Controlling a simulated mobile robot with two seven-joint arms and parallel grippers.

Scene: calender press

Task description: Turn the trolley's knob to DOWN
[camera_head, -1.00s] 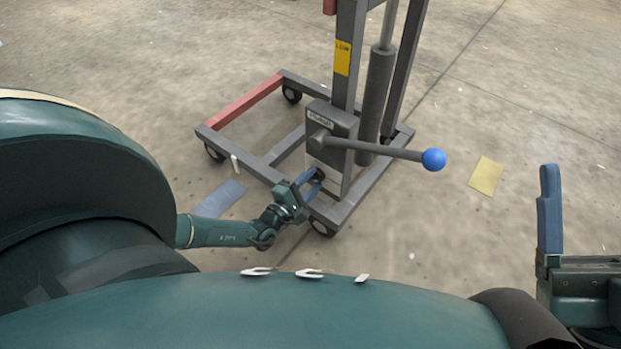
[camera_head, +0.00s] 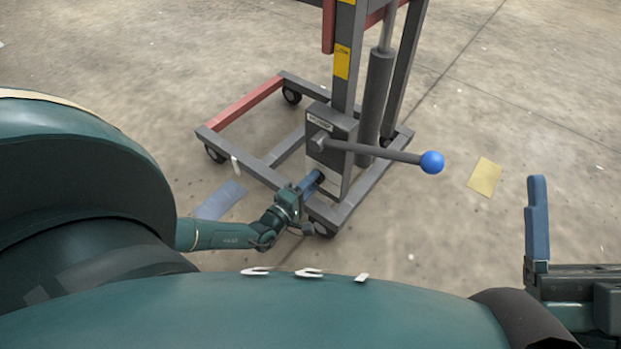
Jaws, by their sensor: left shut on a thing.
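The grey trolley has a control box (camera_head: 332,127) low on its mast, with a small label and a long lever (camera_head: 375,152) ending in a blue ball (camera_head: 432,162). My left gripper (camera_head: 316,179) reaches the lower front of this box from the left. Its blue fingers are shut on the knob there. The fingers hide the knob, so I cannot read its setting. My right gripper (camera_head: 538,215) is at the right edge, away from the trolley. Only one blue finger shows clearly, so its opening cannot be told.
The trolley's wheeled frame (camera_head: 275,178) stands on concrete, with a red bar (camera_head: 245,104) at its left. A red carriage part (camera_head: 329,28) shows high on the mast. A blue-grey patch (camera_head: 220,200) and a yellow patch (camera_head: 485,177) lie on clear floor.

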